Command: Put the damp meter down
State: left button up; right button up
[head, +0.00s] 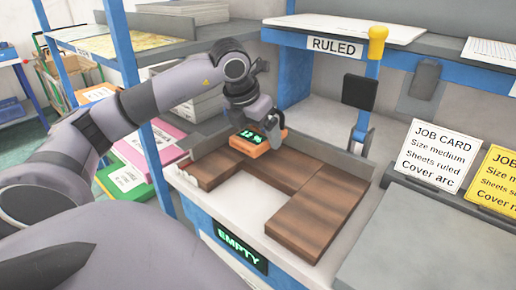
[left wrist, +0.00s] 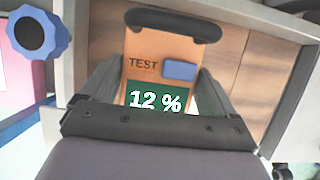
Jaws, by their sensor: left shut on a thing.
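The damp meter (head: 250,147) is a small orange block with a dark screen. In the left wrist view the damp meter (left wrist: 145,65) shows a "12 %" reading, a blue button marked TEST and a dark bar at its far end. My left gripper (head: 262,130) is shut on it, with one finger along each side in the left wrist view (left wrist: 155,90). The meter is at the back of the brown boards (head: 305,215), over or on them; I cannot tell whether it touches. My right gripper is not in view.
The boards lie around a bare white patch (head: 248,197) above a green EMPTY sign (head: 240,246). A shelf labelled RULED (head: 335,46) and a yellow-knobbed post (head: 377,42) stand behind. Job cards (head: 437,158) stand at the right. Pink and green folders (head: 125,181) are at the left.

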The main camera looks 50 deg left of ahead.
pick_arm(q)
jog(key=shift+f, duration=2)
jog(key=shift+b, duration=0.3)
jog(key=o, duration=0.9)
jog(key=shift+f, duration=0.2)
jog(key=shift+o, duration=0.9)
jog(key=shift+r, duration=0.2)
